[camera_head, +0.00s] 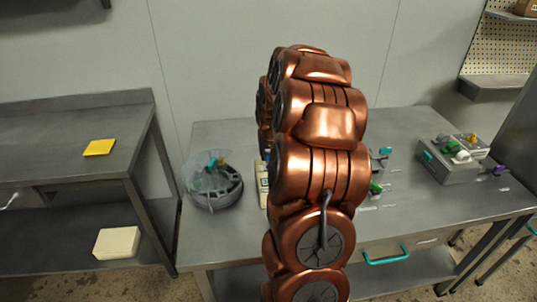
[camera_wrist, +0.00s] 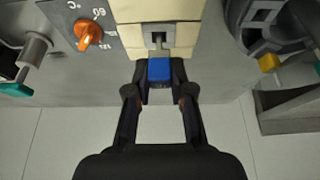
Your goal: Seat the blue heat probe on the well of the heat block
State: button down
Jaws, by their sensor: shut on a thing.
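The blue heat probe (camera_wrist: 159,69) is between the fingertips of my gripper (camera_wrist: 160,82), which is shut on it, in the wrist view. The heat block (camera_wrist: 127,10) appears as a beige body just beyond the probe. A grey metal part in a dark slot (camera_wrist: 158,39) lies in line with the probe at the block's near side. I cannot tell whether this is the well or the probe's tip, or whether probe and block touch. In the head view my copper arm hides the gripper and probe; only a beige edge of the block (camera_head: 262,188) shows.
An orange knob (camera_wrist: 88,33) on a grey marked panel stands left of the block. A round grey container (camera_head: 213,192) with a clear lid is left of my arm on the steel table (camera_head: 230,245). A grey box (camera_head: 455,165) with coloured parts stands at right.

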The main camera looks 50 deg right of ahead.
jog(key=shift+f+b, duration=1.25)
jog(key=shift+b, duration=0.5)
dwell(1.3)
dwell(0.4)
jog(key=c, duration=0.9)
grip_release()
jog(key=shift+c, duration=0.2)
jog(key=shift+o, duration=0.3)
jog(key=o, duration=0.3)
jog(key=shift+o, duration=0.2)
jog(key=shift+r, duration=0.15)
jog(key=shift+r, duration=3.4)
